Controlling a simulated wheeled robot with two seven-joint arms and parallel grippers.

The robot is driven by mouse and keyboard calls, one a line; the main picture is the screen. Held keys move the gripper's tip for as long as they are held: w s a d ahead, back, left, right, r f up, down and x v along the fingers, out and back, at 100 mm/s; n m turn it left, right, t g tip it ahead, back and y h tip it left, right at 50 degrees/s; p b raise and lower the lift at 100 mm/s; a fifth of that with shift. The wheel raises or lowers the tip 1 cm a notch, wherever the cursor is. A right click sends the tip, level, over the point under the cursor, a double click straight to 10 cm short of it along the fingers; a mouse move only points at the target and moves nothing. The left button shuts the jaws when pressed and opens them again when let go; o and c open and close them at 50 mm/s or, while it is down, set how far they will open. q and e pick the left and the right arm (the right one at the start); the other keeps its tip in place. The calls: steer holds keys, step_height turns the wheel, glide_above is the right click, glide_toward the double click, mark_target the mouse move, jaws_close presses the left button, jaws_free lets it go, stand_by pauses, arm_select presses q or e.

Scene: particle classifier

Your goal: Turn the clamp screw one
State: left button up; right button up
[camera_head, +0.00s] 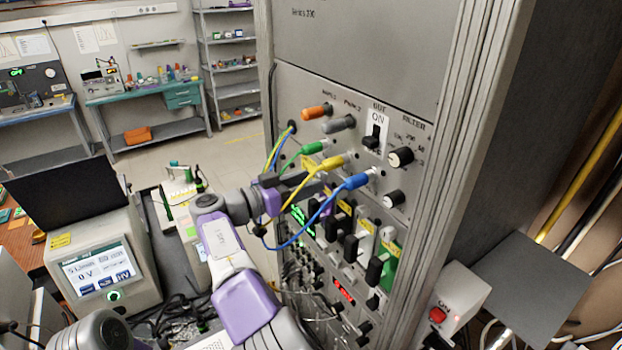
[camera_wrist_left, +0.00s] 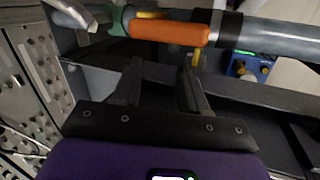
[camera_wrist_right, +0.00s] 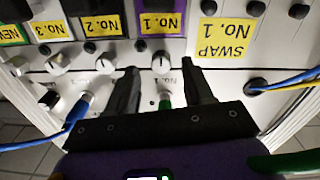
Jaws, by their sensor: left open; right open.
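No clamp screw is labelled as one. In the left wrist view an orange sleeve (camera_wrist_left: 168,30) sits on a grey pipe (camera_wrist_left: 275,35), with a green collar (camera_wrist_left: 116,20) at its left end. A small brass-coloured piece (camera_wrist_left: 196,58) shows below the sleeve; I cannot tell if it is a clamp screw. My left gripper (camera_wrist_left: 160,70) is open and empty, its fingertips just below the sleeve in the picture. My right gripper (camera_wrist_right: 160,72) is open, facing a panel. A green plug (camera_wrist_right: 165,100) shows between its fingers, apart from both. In the head view my right gripper (camera_head: 312,182) is beside the instrument rack.
The rack (camera_head: 350,80) carries orange, grey, green, yellow and blue plugs, knobs and switches. Cables hang around my right gripper. A display instrument (camera_head: 105,275) stands at left, with benches (camera_head: 150,105) and shelves behind. A box with a red button (camera_head: 455,300) is at lower right.

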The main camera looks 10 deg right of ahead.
steer(key=shift+x, duration=0.9)
jaws_close()
